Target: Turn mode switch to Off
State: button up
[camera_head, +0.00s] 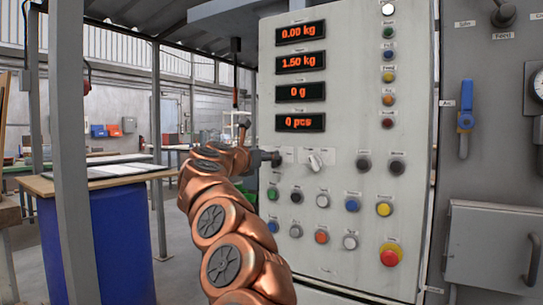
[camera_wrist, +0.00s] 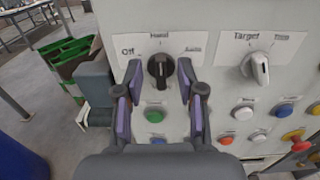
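The mode switch (camera_wrist: 161,72) is a black rotary knob on a white label plate in the wrist view. The plate reads Off at left, a word like Hand at top and a blurred word at right. The knob looks upright, roughly towards the top label. My gripper (camera_wrist: 160,85) is open, with one finger on each side of the knob and visible gaps to it. In the head view my gripper (camera_head: 266,158) is at the left edge of the control panel (camera_head: 340,240) and hides the knob.
A white-grey selector knob (camera_wrist: 257,68) labelled Target sits just right of the mode switch. A green push button (camera_wrist: 156,115) is below it, among several others. A red emergency button (camera_head: 390,256) is at the panel's lower right. Green crates (camera_wrist: 72,62) stand left of the panel.

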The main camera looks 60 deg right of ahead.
jog(key=shift+d, duration=1.45)
grip_shut()
